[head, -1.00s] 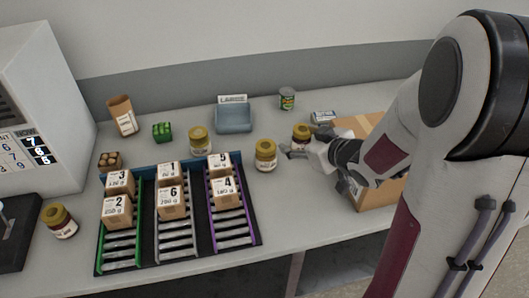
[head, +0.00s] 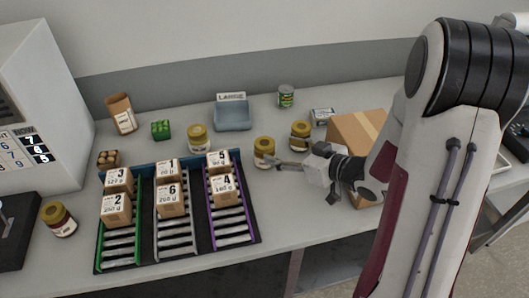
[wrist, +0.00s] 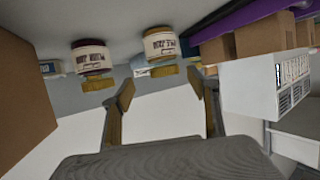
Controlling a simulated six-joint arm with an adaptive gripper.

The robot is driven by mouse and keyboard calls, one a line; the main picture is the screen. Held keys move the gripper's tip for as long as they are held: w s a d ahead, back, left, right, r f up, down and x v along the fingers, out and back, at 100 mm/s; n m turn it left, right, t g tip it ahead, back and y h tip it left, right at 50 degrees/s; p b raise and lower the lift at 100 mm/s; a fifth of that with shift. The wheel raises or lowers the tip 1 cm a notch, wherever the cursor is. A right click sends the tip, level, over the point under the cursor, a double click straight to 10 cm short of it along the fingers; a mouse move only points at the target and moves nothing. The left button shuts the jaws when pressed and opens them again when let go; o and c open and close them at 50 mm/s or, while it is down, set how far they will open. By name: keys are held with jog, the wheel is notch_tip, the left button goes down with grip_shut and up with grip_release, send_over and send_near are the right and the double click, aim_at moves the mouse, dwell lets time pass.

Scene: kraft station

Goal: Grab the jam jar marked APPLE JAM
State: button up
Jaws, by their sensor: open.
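A pale jam jar with a yellow lid (head: 264,151) stands right of the sorting racks. It also shows inverted in the wrist view (wrist: 162,45), beyond the gap between my fingertips. A dark red jar (head: 300,135) stands behind it to the right and shows left of the fingers in the wrist view (wrist: 92,57). Another pale jar (head: 198,138) is behind the racks, and a dark jar (head: 60,219) is at far left. I cannot read which label says APPLE JAM. My gripper (head: 279,162) is open and empty, close to the nearest pale jar; it also shows in the wrist view (wrist: 160,92).
Racks (head: 235,234) holding several numbered boxes stand left of my gripper. A cardboard box (head: 357,130) is to the right. A blue tray (head: 233,118), a green can (head: 286,96) and a small tin (head: 322,115) are at the back.

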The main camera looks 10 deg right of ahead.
aim_at(271, 148)
jog(key=shift+x, duration=1.25)
jog(key=shift+a+x, duration=0.2)
jog(key=shift+x, duration=1.1)
jog(key=shift+a+x, duration=0.15)
jog(key=shift+x, duration=1.15)
jog(key=shift+s, duration=0.2)
jog(key=c, duration=1.5)
